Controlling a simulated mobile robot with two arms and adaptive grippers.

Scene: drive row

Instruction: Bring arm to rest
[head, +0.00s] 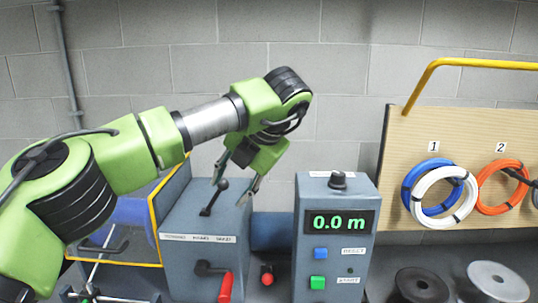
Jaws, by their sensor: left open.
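My left arm reaches in from the left, green with black joints and a bare metal link. Its gripper (231,191) points down over the grey machine housing (181,266), with its two fingers apart and nothing held between them. A black lever (212,199) with a round knob stands tilted on top of the housing. The knob is close to the left fingertip; I cannot tell whether they touch. My right gripper is not in view.
A grey control box (333,262) reads 0.0 m, with blue and green buttons. A red-handled crank (226,287) and a red button (267,275) sit in front. A pegboard (455,135) holds blue, white and orange coils. Two spools (499,282) (420,286) stand at right.

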